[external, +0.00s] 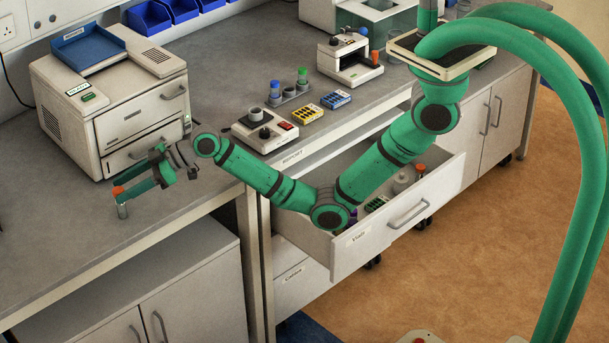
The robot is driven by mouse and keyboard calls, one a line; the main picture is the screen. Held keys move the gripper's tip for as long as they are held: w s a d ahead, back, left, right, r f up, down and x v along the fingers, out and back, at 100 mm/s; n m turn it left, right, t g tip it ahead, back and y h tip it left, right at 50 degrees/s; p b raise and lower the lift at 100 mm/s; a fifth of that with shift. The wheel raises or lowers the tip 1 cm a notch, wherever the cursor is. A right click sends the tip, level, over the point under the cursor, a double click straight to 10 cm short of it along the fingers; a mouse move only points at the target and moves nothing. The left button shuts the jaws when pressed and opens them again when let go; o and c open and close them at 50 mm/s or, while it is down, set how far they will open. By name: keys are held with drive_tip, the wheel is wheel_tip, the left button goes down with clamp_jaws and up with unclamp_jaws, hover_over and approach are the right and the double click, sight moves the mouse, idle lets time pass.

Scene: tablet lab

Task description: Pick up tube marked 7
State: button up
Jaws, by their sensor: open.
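A small clear tube with an orange cap (122,209) stands upright on the left bench, close to its front edge. No number on it can be read at this size, so I cannot tell if it is the tube marked 7. My gripper (125,184) reaches in from the right, low over the bench, with its fingers pointing left. The fingers are open and their tips are at the tube's upper part. I cannot tell whether they are around it, touching it or just beside it. A rack (289,96) on the back bench holds a blue-capped and a green-capped tube.
A beige box-shaped machine (66,124) with a blue tray on top stands just behind my gripper. An open drawer (362,243) with several items juts out below my arm. Small devices (265,131) stand on the back bench. The bench left of the tube is clear.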

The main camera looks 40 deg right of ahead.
drive_tip(key=shift+x, duration=3.2)
drive_tip(key=shift+w+d, duration=0.1)
drive_tip(key=c, duration=1.2)
